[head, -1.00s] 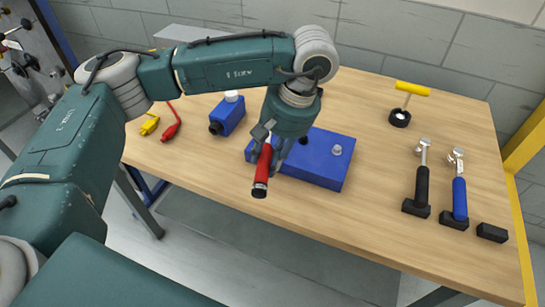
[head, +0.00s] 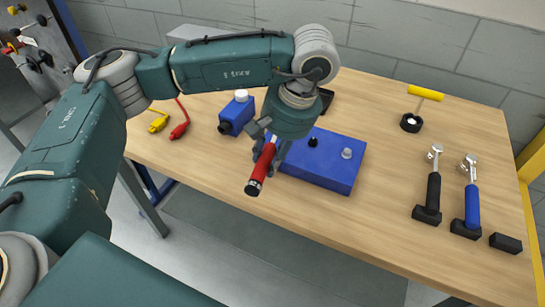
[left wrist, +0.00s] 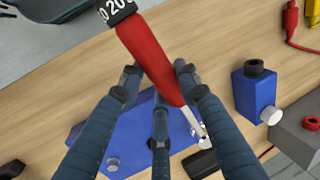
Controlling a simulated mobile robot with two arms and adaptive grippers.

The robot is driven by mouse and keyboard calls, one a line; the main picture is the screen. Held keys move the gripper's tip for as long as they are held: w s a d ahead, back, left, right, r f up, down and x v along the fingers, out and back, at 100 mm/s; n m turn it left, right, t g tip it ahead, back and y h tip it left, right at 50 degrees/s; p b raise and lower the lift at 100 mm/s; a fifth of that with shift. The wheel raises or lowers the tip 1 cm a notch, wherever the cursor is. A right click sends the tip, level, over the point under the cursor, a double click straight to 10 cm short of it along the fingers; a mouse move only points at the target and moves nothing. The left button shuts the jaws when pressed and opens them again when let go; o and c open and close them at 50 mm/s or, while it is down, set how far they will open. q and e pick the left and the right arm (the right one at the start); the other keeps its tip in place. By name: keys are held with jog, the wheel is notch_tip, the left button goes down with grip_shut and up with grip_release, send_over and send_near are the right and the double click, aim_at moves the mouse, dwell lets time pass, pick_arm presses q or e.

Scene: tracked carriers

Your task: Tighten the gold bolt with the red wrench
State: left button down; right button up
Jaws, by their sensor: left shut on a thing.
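My left gripper (head: 268,150) is shut on the red wrench (head: 262,170), holding it by its red handle with the black end towards me. In the left wrist view the red handle (left wrist: 155,58) lies between the fingers and its silver head (left wrist: 200,128) points down and right. The gripper is over the left part of the blue block (head: 325,172). On the block's top I see a black bolt (head: 313,142) and a silver bolt (head: 347,153). I cannot make out a gold bolt; my gripper covers part of the block. My right gripper is not in view.
A blue bottle-like box (head: 237,115) stands left of the gripper, beside red (head: 180,130) and yellow (head: 158,124) clips. A black-handled wrench (head: 433,190) and a blue-handled wrench (head: 473,205) stand in holders at the right. A yellow-handled tool (head: 425,93) is behind. The table's middle right is clear.

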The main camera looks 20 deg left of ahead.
pick_arm(q)
jog(key=shift+a, duration=0.3)
jog(key=shift+s+a+m, duration=0.1)
jog(key=shift+a+m, duration=0.2)
jog(key=shift+m, duration=0.1)
jog(key=shift+d, duration=0.1)
